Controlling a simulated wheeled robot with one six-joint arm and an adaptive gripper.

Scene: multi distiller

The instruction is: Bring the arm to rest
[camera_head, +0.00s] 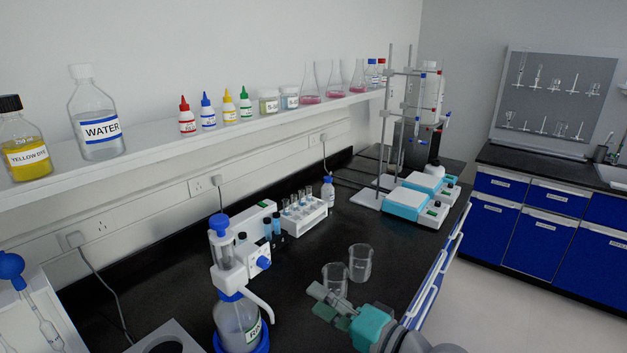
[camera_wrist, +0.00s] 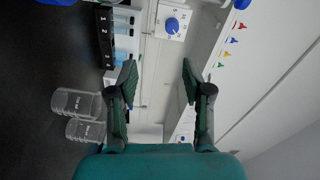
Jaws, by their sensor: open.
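My gripper (camera_head: 328,302) is at the lower centre of the head view, over the black bench, with its teal body to the right and its fingers pointing left. In the wrist view my gripper (camera_wrist: 158,78) has its two green fingers spread wide, with nothing held between them. Two empty glass beakers, a nearer one (camera_head: 335,281) and a farther one (camera_head: 361,262), stand on the bench just beyond the fingers. The fingers overlap the nearer beaker's lower part in the picture; I cannot tell the gap. Both beakers show left of the fingers in the wrist view.
A bottle with a blue-topped dispenser (camera_head: 238,325) stands left of my gripper. A white tube rack (camera_head: 304,215), a small wash bottle (camera_head: 328,192) and blue-and-white hotplates (camera_head: 405,203) stand farther back. A shelf (camera_head: 160,146) of bottles runs along the wall. The bench right of the beakers is clear.

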